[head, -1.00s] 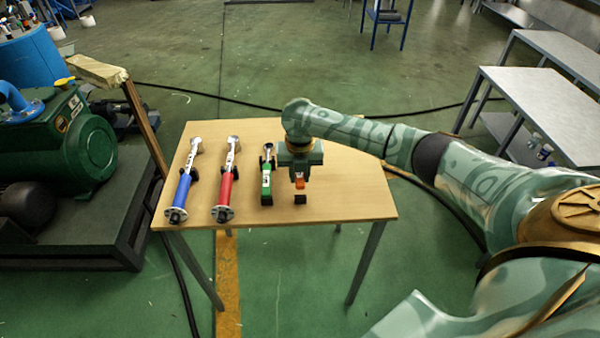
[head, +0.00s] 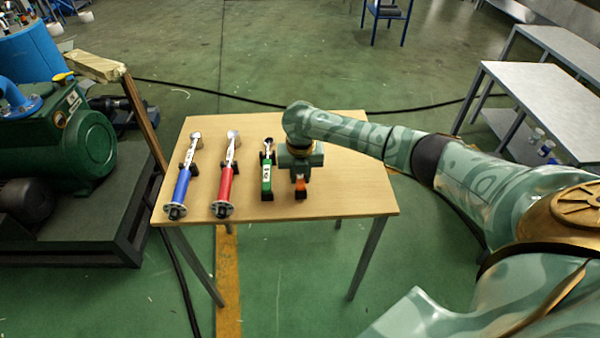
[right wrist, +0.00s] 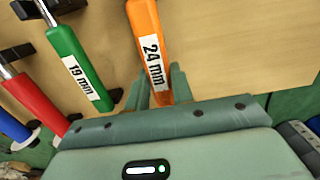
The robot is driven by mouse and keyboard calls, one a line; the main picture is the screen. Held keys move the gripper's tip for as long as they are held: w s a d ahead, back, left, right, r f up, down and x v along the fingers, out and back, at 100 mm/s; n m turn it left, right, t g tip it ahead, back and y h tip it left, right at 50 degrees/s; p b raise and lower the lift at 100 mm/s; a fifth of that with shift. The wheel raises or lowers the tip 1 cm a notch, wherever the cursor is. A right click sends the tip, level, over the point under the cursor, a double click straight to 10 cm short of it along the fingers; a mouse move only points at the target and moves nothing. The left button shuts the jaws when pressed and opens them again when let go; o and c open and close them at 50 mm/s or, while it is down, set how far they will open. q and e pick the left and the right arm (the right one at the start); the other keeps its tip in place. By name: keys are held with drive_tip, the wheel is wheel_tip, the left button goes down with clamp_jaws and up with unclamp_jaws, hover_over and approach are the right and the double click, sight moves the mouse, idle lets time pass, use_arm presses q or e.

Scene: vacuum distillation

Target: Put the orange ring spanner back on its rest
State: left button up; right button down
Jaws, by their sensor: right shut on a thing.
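The orange ring spanner (head: 300,184) shows only its orange handle end in the head view, under my right gripper (head: 300,175); the gripper and wrist hide the remainder. In the right wrist view its orange handle (right wrist: 148,40), labelled 24 mm, runs up out of the frame from between the fingers of the right gripper (right wrist: 160,88), which is shut on it. A black rest block (head: 300,197) is at the handle's near end on the table. I cannot tell whether the handle touches it. My left gripper is not in view.
The wooden table (head: 350,195) also holds a green spanner (head: 267,178), close left of my gripper, then a red (head: 225,185) and a blue one (head: 180,185), all lying on black supports. The table's right part is clear. A green pump (head: 80,140) stands at left.

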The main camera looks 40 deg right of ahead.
drive_tip(key=shift+f, duration=0.4)
drive_tip(key=c, duration=1.1)
unclamp_jaws()
